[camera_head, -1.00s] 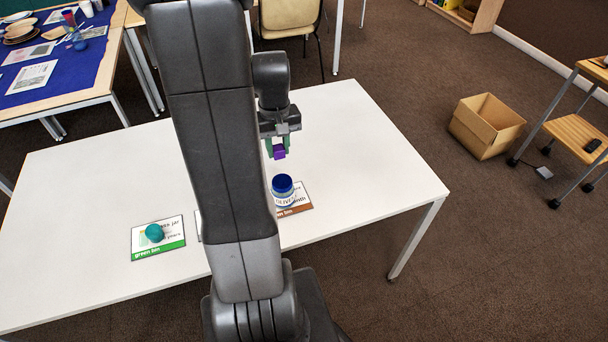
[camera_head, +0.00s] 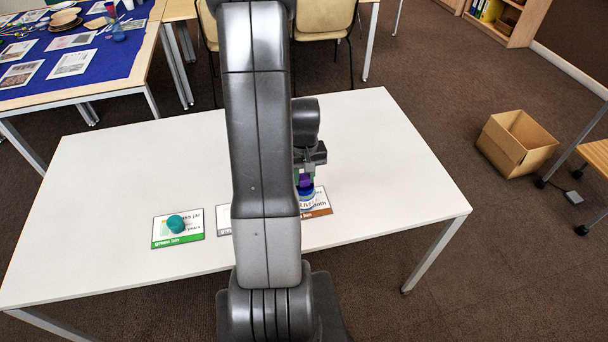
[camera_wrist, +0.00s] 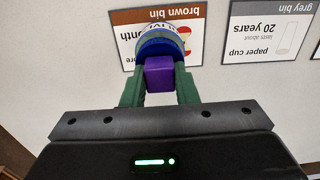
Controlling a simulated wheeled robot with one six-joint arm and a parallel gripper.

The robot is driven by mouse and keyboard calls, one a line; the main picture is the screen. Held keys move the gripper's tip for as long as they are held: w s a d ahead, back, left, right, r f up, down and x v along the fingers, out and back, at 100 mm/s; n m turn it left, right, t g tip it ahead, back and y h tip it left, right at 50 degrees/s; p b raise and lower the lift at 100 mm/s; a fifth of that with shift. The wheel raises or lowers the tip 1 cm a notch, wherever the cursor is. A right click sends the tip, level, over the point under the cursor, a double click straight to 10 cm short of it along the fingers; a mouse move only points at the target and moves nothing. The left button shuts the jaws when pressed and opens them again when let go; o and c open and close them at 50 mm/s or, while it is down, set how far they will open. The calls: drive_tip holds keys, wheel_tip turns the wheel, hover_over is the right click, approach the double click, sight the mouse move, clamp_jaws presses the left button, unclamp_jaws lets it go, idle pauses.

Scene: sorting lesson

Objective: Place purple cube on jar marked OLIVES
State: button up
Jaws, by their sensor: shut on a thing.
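The purple cube (camera_wrist: 159,75) is between the green fingers of my gripper (camera_wrist: 160,84), which is shut on it; the cube also shows in the head view (camera_head: 305,180). The jar marked OLIVES (camera_wrist: 160,44) has a blue lid and a white label. It stands on the brown bin card (camera_wrist: 128,20). In the head view, the cube appears right above the jar (camera_head: 307,202) and overlaps its lid. I cannot tell whether the cube touches the lid. My arm hides part of the table left of the jar.
A teal ball (camera_head: 176,223) sits on the green bin card (camera_head: 163,240) on the white table (camera_head: 110,190). A grey bin card (camera_wrist: 268,30) lies beside the brown one. The table's right side is clear. A cardboard box (camera_head: 517,144) stands on the floor.

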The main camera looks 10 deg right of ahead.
sight(304, 177)
drive_tip(key=shift+f, duration=0.15)
drive_tip(key=o, duration=0.9)
drive_tip(key=shift+o, duration=0.2)
wheel_tip(304, 177, up, 12)
drive_tip(key=shift+r, duration=0.2)
